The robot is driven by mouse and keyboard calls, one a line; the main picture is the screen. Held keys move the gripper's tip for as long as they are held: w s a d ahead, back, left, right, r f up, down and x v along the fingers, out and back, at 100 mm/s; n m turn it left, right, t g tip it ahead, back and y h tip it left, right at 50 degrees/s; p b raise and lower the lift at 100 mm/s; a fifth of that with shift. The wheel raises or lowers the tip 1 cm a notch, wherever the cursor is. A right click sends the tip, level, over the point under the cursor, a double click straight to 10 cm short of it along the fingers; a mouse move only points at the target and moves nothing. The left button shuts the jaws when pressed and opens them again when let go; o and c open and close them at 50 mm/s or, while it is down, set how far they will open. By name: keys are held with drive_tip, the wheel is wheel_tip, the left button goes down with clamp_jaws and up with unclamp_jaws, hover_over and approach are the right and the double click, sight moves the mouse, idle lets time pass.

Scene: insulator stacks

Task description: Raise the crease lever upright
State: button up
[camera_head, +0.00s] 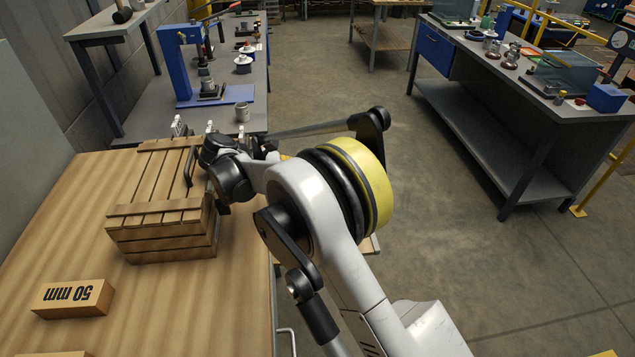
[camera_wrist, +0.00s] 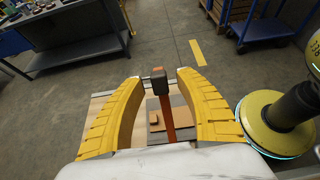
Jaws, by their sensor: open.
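A lever-like bar, reddish brown with a dark block-shaped head (camera_wrist: 158,78), shows between my fingers in the wrist view. I take it for the crease lever, but cannot be sure. My gripper (camera_wrist: 157,76) has two curved yellow fingers, spread wide, one on each side of the bar. I see no clear contact between the fingers and the bar. The bar's lower end is hidden by my gripper's body. In the head view my arm covers the place beyond the wooden crate, and I cannot make out the fingers there.
A blue press (camera_head: 180,65) and a grey cup (camera_head: 242,112) stand on the bench behind. A cluttered workbench (camera_head: 480,110) stands right, across open floor.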

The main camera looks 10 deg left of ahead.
wheel_tip(320, 180, up, 10)
idle(0.4)
